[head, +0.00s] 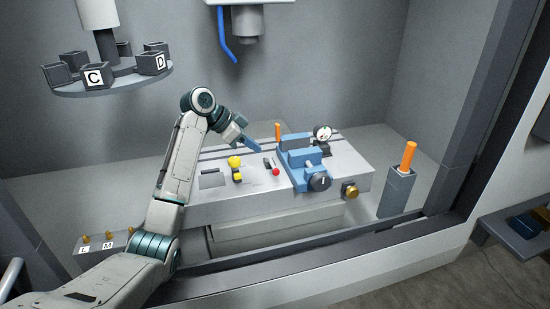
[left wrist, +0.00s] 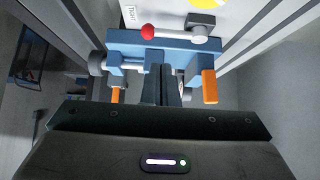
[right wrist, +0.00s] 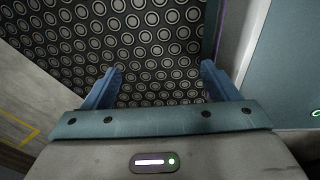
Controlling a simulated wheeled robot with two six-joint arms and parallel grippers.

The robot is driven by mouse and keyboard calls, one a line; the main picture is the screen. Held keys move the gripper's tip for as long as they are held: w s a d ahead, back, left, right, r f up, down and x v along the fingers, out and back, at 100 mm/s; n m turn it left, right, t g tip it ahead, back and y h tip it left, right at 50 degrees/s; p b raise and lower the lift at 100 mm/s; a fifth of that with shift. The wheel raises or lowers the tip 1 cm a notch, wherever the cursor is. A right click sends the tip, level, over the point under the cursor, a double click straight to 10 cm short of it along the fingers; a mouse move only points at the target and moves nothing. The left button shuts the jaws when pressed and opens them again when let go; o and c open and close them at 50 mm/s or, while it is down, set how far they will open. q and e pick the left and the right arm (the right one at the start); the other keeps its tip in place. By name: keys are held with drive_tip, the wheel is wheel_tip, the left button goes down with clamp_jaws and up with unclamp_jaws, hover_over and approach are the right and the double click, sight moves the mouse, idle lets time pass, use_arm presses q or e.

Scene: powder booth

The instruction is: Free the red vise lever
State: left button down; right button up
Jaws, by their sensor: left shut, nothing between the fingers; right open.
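The red vise lever, a grey rod with a red ball end (head: 276,172), lies on the light bench top just left of the blue vise (head: 303,156). In the left wrist view the red ball (left wrist: 148,32) and rod lie across, beyond the vise's blue body (left wrist: 120,42). My left gripper (head: 256,147) is shut and empty, above the bench left of the vise. Its fingers (left wrist: 161,85) point toward the vise; contact cannot be told. My right gripper (right wrist: 160,85) is open and empty over a floor with a circle pattern, out of the head view.
A yellow knob (head: 235,162) stands left of the lever. An orange peg (head: 278,131) stands behind the vise, and a dial gauge (head: 323,133) behind right. A grey post with an orange top (head: 408,156) is at right. A lettered carousel (head: 110,88) hangs at upper left.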

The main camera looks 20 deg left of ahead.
sight(273, 168)
use_arm(q)
drive_tip(key=p+x, duration=0.1)
drive_tip(key=x, duration=0.3)
drive_tip(key=shift+w+d+f, duration=0.1)
drive_tip(key=shift+d, duration=0.05)
drive_tip(key=p+x, duration=0.1)
drive_tip(key=x, duration=0.3)
drive_tip(key=shift+p, duration=0.3)
drive_tip(key=shift+w+d+f, duration=0.2)
drive_tip(key=shift+d+f, duration=0.1)
drive_tip(key=shift+f, duration=0.25)
drive_tip(key=shift+w+f, duration=0.1)
drive_tip(key=shift+f, duration=0.05)
use_arm(e)
drive_tip(key=r, duration=0.2)
drive_tip(key=shift+a+r, duration=0.2)
drive_tip(key=shift+r, duration=0.15)
drive_tip(key=shift+w+d, duration=0.15)
drive_tip(key=shift+d, duration=0.1)
